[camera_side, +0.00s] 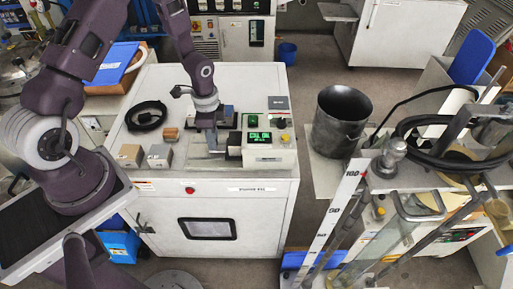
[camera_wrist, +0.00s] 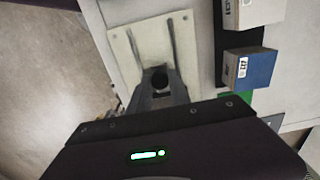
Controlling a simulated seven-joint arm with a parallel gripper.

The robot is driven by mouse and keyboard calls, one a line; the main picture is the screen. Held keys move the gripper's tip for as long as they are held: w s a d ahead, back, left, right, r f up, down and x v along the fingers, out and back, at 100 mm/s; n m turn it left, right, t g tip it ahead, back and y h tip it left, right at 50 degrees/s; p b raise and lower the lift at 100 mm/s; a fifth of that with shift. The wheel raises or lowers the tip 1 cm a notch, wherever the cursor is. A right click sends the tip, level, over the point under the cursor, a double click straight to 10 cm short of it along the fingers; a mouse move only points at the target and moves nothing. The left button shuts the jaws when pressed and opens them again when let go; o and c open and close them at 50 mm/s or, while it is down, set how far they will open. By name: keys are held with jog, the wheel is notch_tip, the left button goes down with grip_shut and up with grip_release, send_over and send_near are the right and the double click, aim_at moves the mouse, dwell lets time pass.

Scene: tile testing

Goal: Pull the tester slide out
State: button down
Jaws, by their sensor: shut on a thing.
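The tester (camera_side: 268,146) is a pale box with a lit green display, on the white cabinet top in the side view. To its left is a light plate with two rails, the slide's base (camera_side: 202,163); the rails and plate also show in the wrist view (camera_wrist: 127,50). My gripper (camera_side: 212,150) points down over this plate, just left of the tester. In the wrist view my gripper (camera_wrist: 160,88) is shut on a dark round knob (camera_wrist: 160,80), apparently the slide's handle. The rest of the slide is mostly hidden by my gripper.
A blue block (camera_wrist: 250,70) shows in the wrist view. A metal bucket (camera_side: 340,120) stands right of the cabinet.

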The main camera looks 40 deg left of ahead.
jog(key=shift+s+a, duration=2.05)
jog(key=shift+a, duration=0.1)
jog(key=c, duration=1.2)
grip_release()
jog(key=shift+c, duration=0.2)
notch_tip(320, 180, up, 6)
